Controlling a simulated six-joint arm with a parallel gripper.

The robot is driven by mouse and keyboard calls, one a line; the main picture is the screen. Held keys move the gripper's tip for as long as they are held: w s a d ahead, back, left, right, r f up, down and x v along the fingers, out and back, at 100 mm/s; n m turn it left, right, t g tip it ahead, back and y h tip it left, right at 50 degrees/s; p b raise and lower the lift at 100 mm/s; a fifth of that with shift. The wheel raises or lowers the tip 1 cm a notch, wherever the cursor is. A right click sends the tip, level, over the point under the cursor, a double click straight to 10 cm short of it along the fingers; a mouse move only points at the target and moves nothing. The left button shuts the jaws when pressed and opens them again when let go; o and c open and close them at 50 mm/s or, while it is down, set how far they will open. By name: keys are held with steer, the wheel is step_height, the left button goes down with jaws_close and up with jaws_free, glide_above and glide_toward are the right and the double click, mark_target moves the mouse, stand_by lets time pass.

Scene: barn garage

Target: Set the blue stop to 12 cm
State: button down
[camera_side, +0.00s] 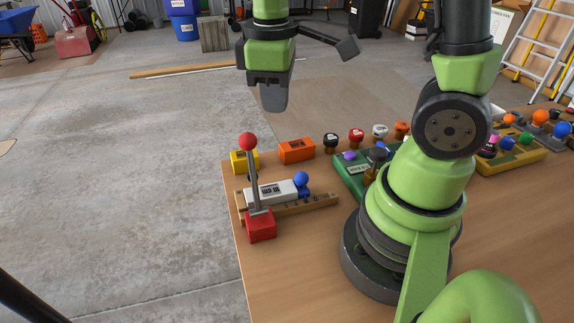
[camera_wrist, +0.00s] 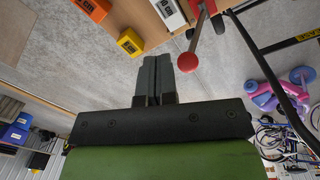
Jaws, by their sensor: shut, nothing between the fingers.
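The blue stop (camera_side: 302,183), with a round blue knob on top, sits on a wooden rail (camera_side: 318,203) near the table's left edge in the side view. A white block with a dark display (camera_side: 272,191) is just left of it on the rail. The rail's scale is too small to read. My gripper (camera_side: 273,104) is shut and empty, pointing down, high above and behind the rail. In the wrist view my gripper (camera_wrist: 154,62) shows its fingers together; the white block (camera_wrist: 170,12) is at the top edge, and the blue stop is not in view there.
A lever with a red ball (camera_side: 248,142) on a red base stands upright in front of the rail's left end. A yellow block (camera_side: 243,161) and an orange block (camera_side: 296,151) lie behind the rail. A green board (camera_side: 350,180) with several knobs is to the right.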

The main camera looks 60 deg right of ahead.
mark_target(302, 172)
steer(key=f+n, duration=0.1)
steer(key=f, duration=0.4)
steer(key=d+f+n+g, duration=0.1)
steer(key=f, duration=0.4)
steer(key=d+f+n+g, duration=0.1)
steer(key=f, duration=0.4)
steer(key=shift+s+d+f+h, duration=0.1)
steer(key=shift+s+d+h, duration=0.2)
steer(key=shift+h, duration=0.1)
steer(key=shift+s+d, duration=0.9)
steer(key=shift+s, duration=0.05)
